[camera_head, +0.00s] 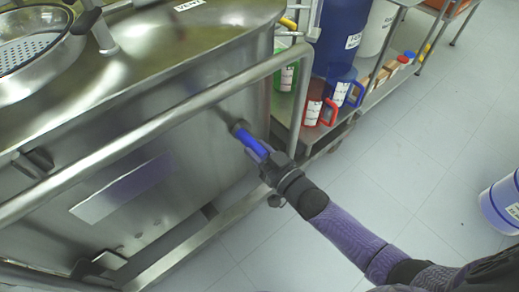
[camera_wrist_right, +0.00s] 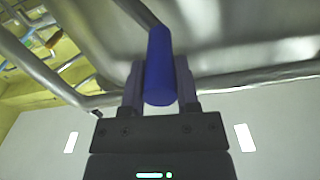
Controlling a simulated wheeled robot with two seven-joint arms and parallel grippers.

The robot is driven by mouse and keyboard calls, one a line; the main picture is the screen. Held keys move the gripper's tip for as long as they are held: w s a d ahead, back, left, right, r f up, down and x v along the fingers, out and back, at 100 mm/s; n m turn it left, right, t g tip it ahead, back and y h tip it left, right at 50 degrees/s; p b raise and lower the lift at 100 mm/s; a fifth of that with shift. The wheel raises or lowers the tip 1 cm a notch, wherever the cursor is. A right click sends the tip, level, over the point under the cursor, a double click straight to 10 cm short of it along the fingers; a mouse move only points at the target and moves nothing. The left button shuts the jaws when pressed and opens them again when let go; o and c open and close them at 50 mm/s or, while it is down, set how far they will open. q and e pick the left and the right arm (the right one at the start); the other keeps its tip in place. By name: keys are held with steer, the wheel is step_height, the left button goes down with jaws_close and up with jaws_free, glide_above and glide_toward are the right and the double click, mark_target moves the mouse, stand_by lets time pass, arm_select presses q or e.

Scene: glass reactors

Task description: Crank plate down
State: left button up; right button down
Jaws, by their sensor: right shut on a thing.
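The crank's blue handle (camera_head: 248,141) stands out from the front of the steel reactor (camera_head: 180,130), below the slanting rail, in the head view. My right gripper (camera_head: 262,153) is shut on this handle. In the right wrist view the blue handle (camera_wrist_right: 159,70) lies between the two fingers of my right gripper (camera_wrist_right: 160,92), with a grey metal arm running up and left from its far end. A round vessel opening with a perforated plate (camera_head: 28,52) is at the top left of the head view. My left gripper is out of view.
A steel rail (camera_head: 150,143) runs diagonally across the reactor's front, close above my right gripper. A cart at the right holds a blue drum (camera_head: 340,35), a red jug (camera_head: 316,108) and a blue jug (camera_head: 346,88). A white and blue bucket (camera_head: 503,203) stands on open tiled floor.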

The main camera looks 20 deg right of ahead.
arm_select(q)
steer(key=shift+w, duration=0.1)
arm_select(e)
steer(key=shift+d+f, duration=0.1)
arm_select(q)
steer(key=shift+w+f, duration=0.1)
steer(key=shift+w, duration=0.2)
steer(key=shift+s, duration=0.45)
arm_select(e)
steer(key=shift+f, duration=0.1)
steer(key=shift+s+f, duration=0.1)
